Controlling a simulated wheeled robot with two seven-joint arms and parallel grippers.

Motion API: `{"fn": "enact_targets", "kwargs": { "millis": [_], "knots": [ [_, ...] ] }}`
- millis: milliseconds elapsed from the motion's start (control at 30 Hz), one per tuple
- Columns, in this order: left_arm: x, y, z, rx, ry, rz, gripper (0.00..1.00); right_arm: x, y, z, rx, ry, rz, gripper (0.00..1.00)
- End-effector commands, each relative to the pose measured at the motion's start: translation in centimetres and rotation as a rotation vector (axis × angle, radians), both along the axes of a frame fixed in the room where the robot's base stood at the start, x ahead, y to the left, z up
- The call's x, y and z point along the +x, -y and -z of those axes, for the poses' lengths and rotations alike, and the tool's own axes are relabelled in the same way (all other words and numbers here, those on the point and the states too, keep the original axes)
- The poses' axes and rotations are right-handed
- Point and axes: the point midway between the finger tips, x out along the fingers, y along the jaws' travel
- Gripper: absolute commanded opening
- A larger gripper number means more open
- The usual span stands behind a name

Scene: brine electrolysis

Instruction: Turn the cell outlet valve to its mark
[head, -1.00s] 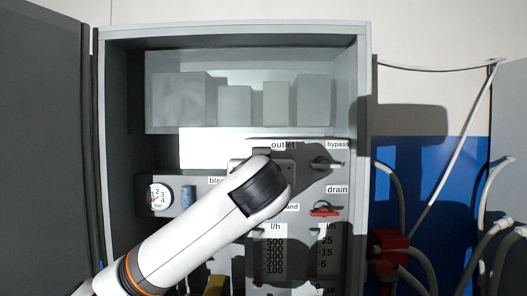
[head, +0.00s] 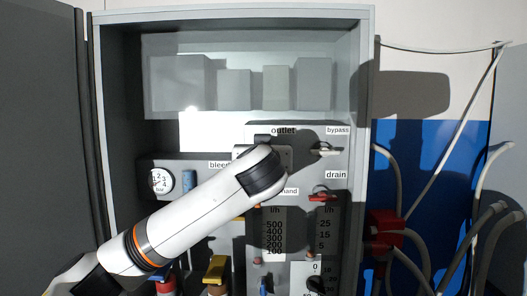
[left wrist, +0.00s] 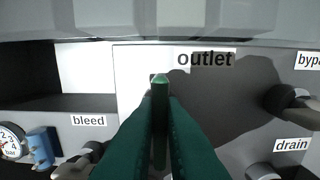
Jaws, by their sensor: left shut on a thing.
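The outlet valve, under the "outlet" label (head: 283,130), is hidden behind my left arm in the head view. My right gripper is in neither view.
The bypass valve (head: 324,149) and the red drain handle (head: 322,197) are close to the right. Flow scales stand below. The open cabinet door (head: 40,140) bounds the left side.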

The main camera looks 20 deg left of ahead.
Motion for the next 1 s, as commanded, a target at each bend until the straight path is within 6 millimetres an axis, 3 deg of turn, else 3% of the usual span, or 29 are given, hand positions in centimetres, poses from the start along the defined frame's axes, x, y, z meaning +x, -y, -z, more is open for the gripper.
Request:
{"fn": "enact_targets", "kwargs": {
  "millis": [233, 467, 667, 1000],
  "knots": [
    [0.0, 0.0, 0.2, 0.022, -0.007, 0.000, 0.00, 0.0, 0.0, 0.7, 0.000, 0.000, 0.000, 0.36],
    [0.0, 0.2, 0.6, 0.128, -0.039, 0.002, 0.00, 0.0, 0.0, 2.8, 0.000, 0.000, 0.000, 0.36],
    [0.1, 0.3, 0.5, 0.291, -0.086, 0.002, 0.00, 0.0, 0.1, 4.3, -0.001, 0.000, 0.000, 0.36],
    [0.1, 0.4, 0.2, 0.605, -0.175, 0.001, 0.00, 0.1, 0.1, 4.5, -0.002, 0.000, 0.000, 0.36]
  ]
}}
